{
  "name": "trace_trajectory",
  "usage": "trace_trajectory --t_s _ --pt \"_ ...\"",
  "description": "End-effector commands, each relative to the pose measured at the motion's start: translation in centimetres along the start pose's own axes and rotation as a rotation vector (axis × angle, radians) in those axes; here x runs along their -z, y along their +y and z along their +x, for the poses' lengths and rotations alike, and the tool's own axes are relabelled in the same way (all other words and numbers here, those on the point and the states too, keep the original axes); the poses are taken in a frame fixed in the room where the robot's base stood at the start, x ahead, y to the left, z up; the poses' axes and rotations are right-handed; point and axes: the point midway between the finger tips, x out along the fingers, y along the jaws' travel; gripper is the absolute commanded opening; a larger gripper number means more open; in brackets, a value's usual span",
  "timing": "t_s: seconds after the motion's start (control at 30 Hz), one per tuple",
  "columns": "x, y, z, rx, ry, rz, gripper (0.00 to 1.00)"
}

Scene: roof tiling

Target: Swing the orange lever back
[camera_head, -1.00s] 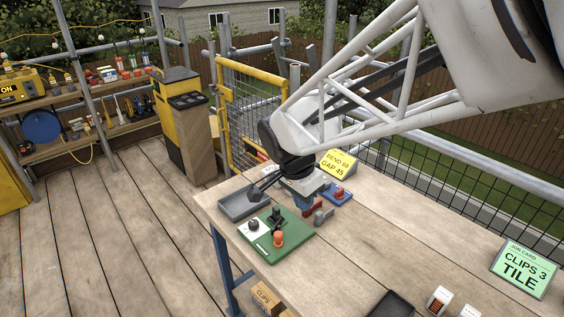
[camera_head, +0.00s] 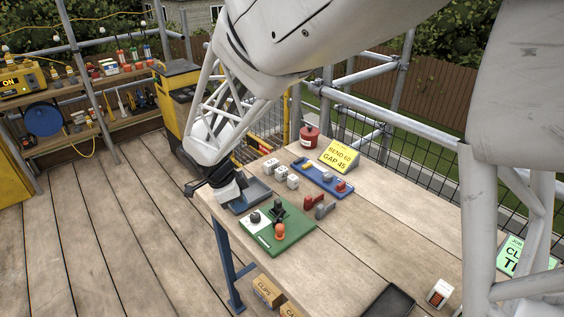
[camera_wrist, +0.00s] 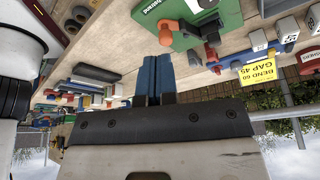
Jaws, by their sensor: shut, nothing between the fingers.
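The orange lever (camera_head: 280,230) stands on a green board (camera_head: 268,243) near the left edge of the bench. A black upright part (camera_head: 278,210) and a dark knob on a white patch are beside it. In the wrist view the orange lever (camera_wrist: 168,32) and the green board (camera_wrist: 182,42) show at the top, beyond my fingertips. My gripper (camera_head: 239,204) is at the grey tray, left of and behind the lever, apart from it. In the wrist view its blue fingers (camera_wrist: 158,65) are together with nothing between them.
A grey tray (camera_head: 262,189) lies behind the board, partly hidden by my gripper. A red and grey clamp-like part (camera_head: 312,203), a blue board (camera_head: 325,180), white blocks (camera_head: 281,172) and a yellow sign (camera_head: 340,155) are behind and to the right.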

Motion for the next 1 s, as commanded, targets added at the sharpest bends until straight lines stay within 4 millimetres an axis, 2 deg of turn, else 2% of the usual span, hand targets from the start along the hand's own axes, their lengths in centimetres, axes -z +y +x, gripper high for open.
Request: trace_trajectory --t_s 0.63,0.77,1.0 --pt "-0.3 -0.1 0.6 0.0 0.004 0.008 0.0" --pt "-0.3 -0.1 1.5 -0.001 0.004 0.008 0.0" --pt "-0.3 -0.1 4.4 -0.002 0.004 0.009 0.0"
